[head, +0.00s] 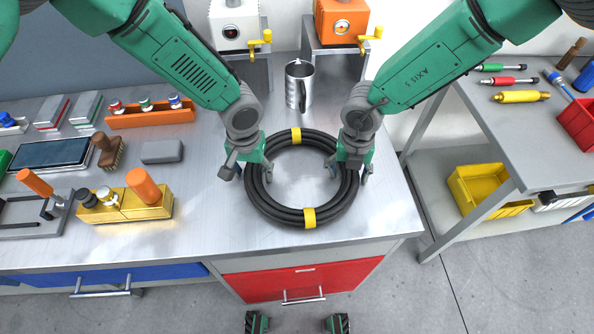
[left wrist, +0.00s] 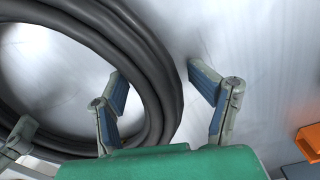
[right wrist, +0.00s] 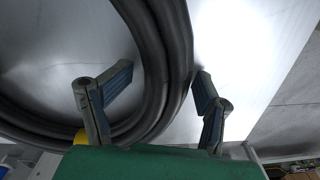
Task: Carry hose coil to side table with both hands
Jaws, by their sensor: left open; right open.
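The black hose coil (head: 277,213) lies flat on the metal workbench, with yellow bands at its far and near sides. My left gripper (head: 243,172) is at the coil's left side. In the left wrist view its open fingers (left wrist: 160,88) straddle the hose strands, one inside the ring and one outside. My right gripper (head: 350,172) is at the coil's right side. In the right wrist view its open fingers (right wrist: 165,85) also sit on either side of the strands. The side table (head: 540,140) stands to the right, lower shelf below its top.
A metal mug (head: 299,85) stands behind the coil. A gold block with knobs (head: 135,203), a brush (head: 108,150) and a grey block (head: 162,152) lie to the left. The side table holds screwdrivers (head: 510,81) and a red bin (head: 580,122); its front top is clear. A gap separates the tables.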

